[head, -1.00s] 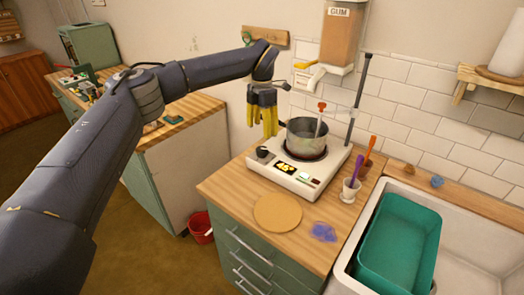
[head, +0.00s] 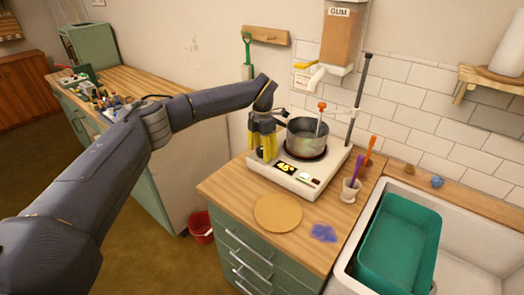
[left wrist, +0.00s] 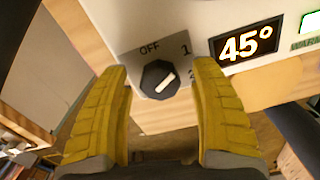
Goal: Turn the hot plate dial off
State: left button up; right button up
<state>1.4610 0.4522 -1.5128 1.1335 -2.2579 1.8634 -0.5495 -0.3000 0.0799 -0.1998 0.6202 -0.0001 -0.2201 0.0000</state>
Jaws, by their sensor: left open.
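The white hot plate (head: 312,183) stands on the wooden counter with a steel pot (head: 306,137) on it. Its display (left wrist: 245,46) reads 45°. The black dial (left wrist: 158,80) sits on a grey panel marked OFF, 1 and 2 in the left wrist view. The dial's white pointer slants toward the upper right, nearer the 1 and 2 side than OFF. My left gripper (left wrist: 162,88) is open, its yellow fingers on either side of the dial with gaps visible. In the head view my left gripper (head: 263,155) points down over the hot plate's left end and mostly hides the dial.
A metal stand (head: 361,95) rises behind the pot. A cup (head: 349,190) with colored tools stands right of the hot plate. A round tan board (head: 278,213) and a blue-purple patch (head: 323,232) lie in front. A sink with a teal basin (head: 398,240) is at right.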

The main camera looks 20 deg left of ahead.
pick_arm(q)
jog(key=shift+c, duration=0.2)
jog(key=c, duration=1.3)
jog(key=n, duration=0.6)
jog(key=shift+n, duration=0.3)
jog(key=n, duration=0.5)
jog(key=shift+n, duration=0.3)
jog(key=o, duration=1.3)
jog(key=shift+o, duration=0.2)
